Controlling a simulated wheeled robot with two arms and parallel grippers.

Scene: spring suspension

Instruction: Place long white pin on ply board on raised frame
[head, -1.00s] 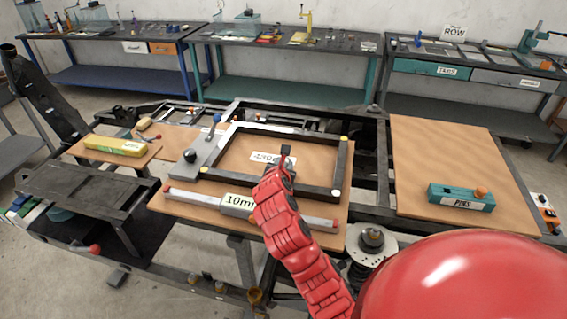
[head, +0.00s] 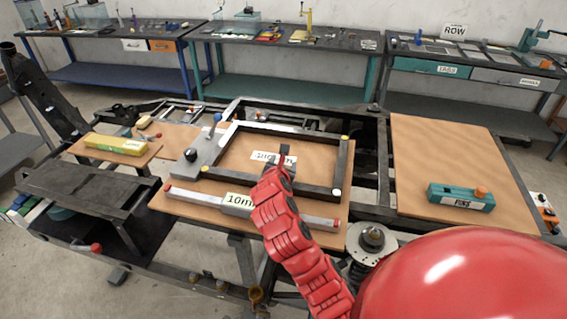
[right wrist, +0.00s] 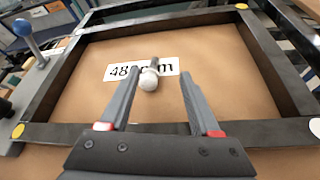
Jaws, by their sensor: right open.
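The ply board (head: 169,204) carries a raised dark rectangular frame (head: 341,165) with yellow and white corner dots. In the right wrist view, a pin with a rounded white end (right wrist: 149,79) and a short grey shaft shows over the white label inside the frame (right wrist: 42,104). I cannot tell whether it stands or lies. My right gripper (head: 284,156) is over the inside of the frame. Its fingers, in the right wrist view (right wrist: 160,92), are open with a gap on both sides of the pin. My left gripper is not in view.
A silver bar with a "10m" label (head: 195,197) lies along the board's near edge. A grey plate with blue and black knobs (head: 196,158) is at the frame's left. A teal "PINS" box (head: 460,197) sits on the right board (head: 440,150). A spring (head: 371,240) stands below.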

